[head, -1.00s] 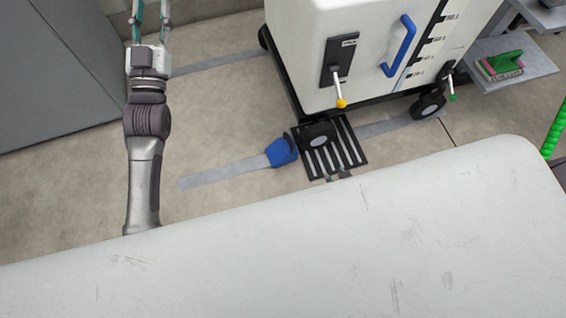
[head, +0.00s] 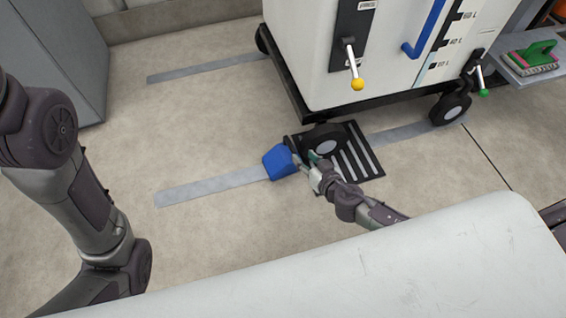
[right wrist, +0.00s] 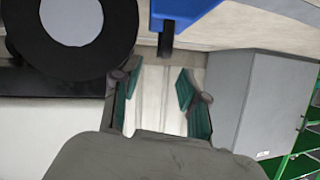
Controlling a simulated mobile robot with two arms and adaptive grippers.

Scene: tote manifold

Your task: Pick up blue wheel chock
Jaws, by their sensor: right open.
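The blue wheel chock (head: 280,162) sits on the floor at the end of a grey strip, beside the caster wheel of the white tote cart. In the right wrist view the chock (right wrist: 188,18) shows at the top, with a dark stub below it. My right gripper (head: 312,160) is just right of the chock in the head view, by the caster and the drain grate. In the right wrist view its teal-padded fingers (right wrist: 158,92) are apart with nothing between them. My left arm shows at the left of the head view; its gripper is outside the picture.
The white tote cart (head: 390,75) stands on a black base, its caster wheel (head: 326,146) over the slotted grate (head: 362,158). A white surface (head: 400,265) spans the foreground. A grey cabinet (head: 50,45) stands at the left. Floor left of the chock is clear.

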